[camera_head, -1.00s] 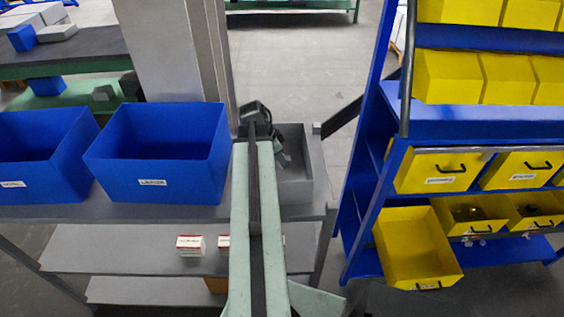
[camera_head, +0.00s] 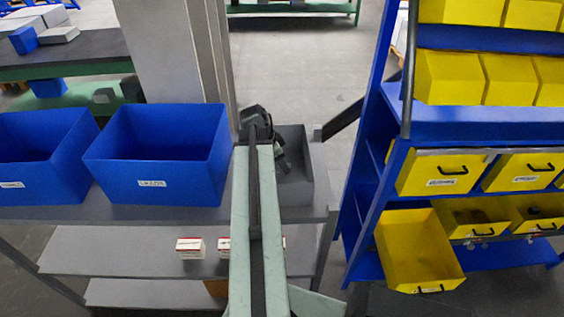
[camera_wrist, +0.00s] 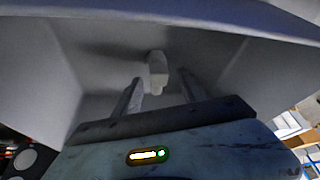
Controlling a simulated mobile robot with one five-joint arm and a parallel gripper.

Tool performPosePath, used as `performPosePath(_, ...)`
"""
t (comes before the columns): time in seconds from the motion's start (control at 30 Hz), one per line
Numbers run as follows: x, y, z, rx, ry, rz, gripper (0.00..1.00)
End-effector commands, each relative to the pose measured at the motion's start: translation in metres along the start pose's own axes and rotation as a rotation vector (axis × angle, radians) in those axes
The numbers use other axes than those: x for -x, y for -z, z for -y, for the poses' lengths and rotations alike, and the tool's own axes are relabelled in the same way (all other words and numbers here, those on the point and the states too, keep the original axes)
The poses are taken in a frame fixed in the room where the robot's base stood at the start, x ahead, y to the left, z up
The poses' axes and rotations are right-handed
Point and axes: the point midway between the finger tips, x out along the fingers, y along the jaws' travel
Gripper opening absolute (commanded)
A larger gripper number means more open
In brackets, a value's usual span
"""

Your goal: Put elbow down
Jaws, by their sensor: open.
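A pale elbow-like piece (camera_wrist: 157,68) lies inside a grey bin (camera_wrist: 80,90) in the wrist view. My gripper (camera_wrist: 159,79) is open, with one finger to each side of the piece's near end. I see a gap between the piece and each finger; whether either touches is too small to tell. In the head view my gripper (camera_head: 283,160) reaches down into the grey bin (camera_head: 298,195) at the right end of the grey table. The piece does not show in the head view, where my arm covers part of the bin.
Two blue bins, one nearer (camera_head: 155,180) and one at far left (camera_head: 35,170), stand on the table (camera_head: 120,213). White-and-red boxes (camera_head: 190,247) sit on the shelf below. A blue rack (camera_head: 480,120) with yellow drawers (camera_head: 415,260) stands at right. Floor shows between table and rack.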

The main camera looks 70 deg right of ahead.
Motion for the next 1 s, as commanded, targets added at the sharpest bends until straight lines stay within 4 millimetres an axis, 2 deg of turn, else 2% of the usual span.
performPosePath(0.17,0.015,0.006,0.0,0.0,0.0,0.0,0.49)
performPosePath(0.23,0.027,0.007,0.0,0.0,0.0,0.0,0.49)
performPosePath(0.6,0.114,0.009,0.0,0.001,0.001,0.0,0.49)
performPosePath(0.7,0.128,0.008,0.0,-0.001,0.0,0.0,0.49)
performPosePath(0.8,0.133,0.006,0.0,-0.001,-0.001,0.0,0.49)
performPosePath(1.0,0.13,0.005,0.0,-0.002,-0.001,0.0,0.49)
